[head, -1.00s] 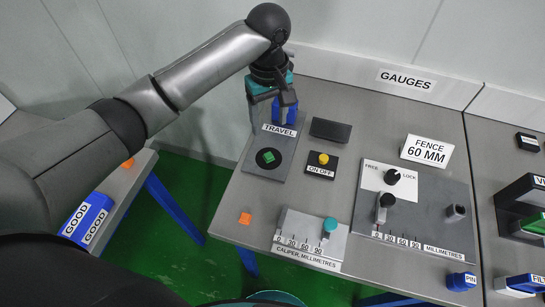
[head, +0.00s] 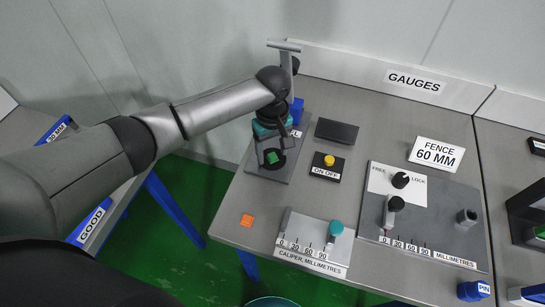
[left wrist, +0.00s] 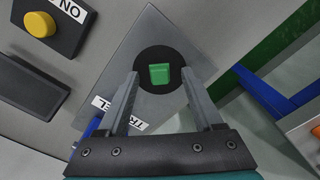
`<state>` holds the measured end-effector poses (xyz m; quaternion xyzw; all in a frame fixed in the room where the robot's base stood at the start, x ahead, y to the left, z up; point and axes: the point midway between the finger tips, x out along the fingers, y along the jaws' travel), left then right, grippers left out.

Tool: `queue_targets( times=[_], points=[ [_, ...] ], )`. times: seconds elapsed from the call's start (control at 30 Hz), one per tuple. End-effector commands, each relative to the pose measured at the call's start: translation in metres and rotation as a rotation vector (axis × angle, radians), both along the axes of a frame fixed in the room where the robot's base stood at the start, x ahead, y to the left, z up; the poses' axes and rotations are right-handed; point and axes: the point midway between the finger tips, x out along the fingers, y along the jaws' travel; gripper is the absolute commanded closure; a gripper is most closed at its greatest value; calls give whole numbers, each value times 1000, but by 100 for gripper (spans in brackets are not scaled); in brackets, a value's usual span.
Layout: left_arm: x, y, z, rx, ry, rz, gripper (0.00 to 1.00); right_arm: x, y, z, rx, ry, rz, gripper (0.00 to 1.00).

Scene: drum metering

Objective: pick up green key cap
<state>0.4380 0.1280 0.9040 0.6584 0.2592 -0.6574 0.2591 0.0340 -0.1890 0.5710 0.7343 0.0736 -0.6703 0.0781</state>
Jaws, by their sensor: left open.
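The green key cap (head: 273,157) sits on a round black pad on the grey travel gauge plate (head: 293,167). In the left wrist view the green key cap (left wrist: 159,74) lies ahead of the fingertips, in line with the gap between them. My left gripper (left wrist: 160,75) is open with nothing between its fingers. In the head view my left gripper (head: 270,150) is over the plate, close around the cap; whether it touches the cap I cannot tell. My right gripper is not in view.
A blue block (head: 297,111) stands behind the gripper on the travel gauge. A black box with a yellow button (head: 329,160) and a dark block (head: 337,131) lie to the right.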

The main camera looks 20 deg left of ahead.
Motion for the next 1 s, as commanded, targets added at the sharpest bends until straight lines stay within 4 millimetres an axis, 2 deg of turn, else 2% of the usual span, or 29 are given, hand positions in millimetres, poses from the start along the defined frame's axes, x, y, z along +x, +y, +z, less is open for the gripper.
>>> queue_targets(
  times=[0.17,0.77,1.0],
  points=[
    [0,0,0,0,0,-1,32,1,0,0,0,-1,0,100],
    [0,0,1,-1,1,-1,100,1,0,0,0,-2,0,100],
    [0,0,1,-1,1,-1,100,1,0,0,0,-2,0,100]
  ],
)
